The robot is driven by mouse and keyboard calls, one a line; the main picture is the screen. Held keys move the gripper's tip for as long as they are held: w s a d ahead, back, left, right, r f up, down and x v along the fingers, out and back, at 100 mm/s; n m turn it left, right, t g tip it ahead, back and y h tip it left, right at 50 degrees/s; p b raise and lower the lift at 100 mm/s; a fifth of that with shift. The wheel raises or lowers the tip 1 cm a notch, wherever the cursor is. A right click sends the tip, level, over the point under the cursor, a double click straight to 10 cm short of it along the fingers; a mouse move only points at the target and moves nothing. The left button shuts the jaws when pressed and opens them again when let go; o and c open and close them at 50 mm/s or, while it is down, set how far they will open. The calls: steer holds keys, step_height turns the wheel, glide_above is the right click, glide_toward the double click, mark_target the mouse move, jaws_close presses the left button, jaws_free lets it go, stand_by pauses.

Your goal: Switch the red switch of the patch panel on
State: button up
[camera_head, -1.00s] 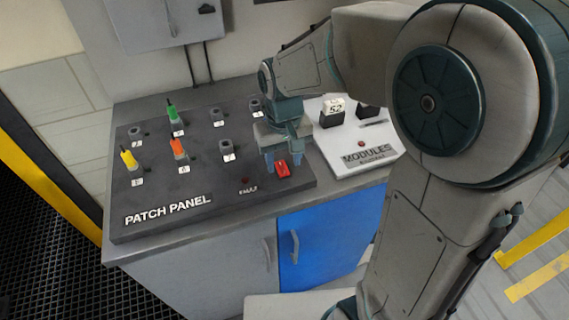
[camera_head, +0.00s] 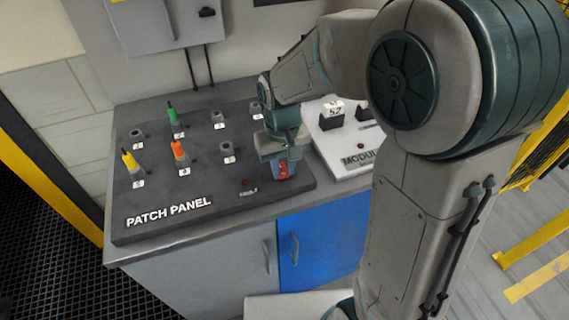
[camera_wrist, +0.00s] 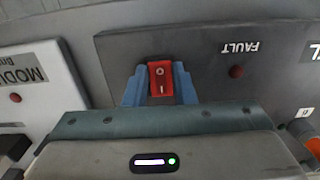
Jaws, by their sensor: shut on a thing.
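The dark patch panel (camera_head: 215,218) lies on the counter. Its red rocker switch (camera_head: 286,172) is at the panel's right front corner, partly hidden by my gripper. My gripper (camera_head: 285,177) is lowered over the switch. In the wrist view the red switch (camera_wrist: 161,80), with a circle mark and a line mark, sits between the two blue fingers of my gripper (camera_wrist: 160,88). The fingers are closed in around its sides. I cannot tell from these frames which way the rocker is tipped.
A FAULT lamp (camera_head: 246,183) is left of the switch. Green (camera_head: 174,118), orange (camera_head: 179,151) and yellow (camera_head: 129,160) plugs stand in the panel among several empty sockets. The white modules panel (camera_head: 335,150) is close on the right.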

steer(key=shift+w+r+g+p, duration=0.3)
steer(key=shift+g+p, duration=0.5)
steer(key=shift+p, duration=0.4)
steer(key=shift+a+f+h+p, duration=0.1)
steer(key=shift+h+p, duration=0.2)
steer(key=shift+g, duration=0.3)
steer(key=o, duration=1)
steer(key=v, duration=1.3)
steer(key=shift+w+r, duration=0.2)
steer(key=shift+r, duration=0.15)
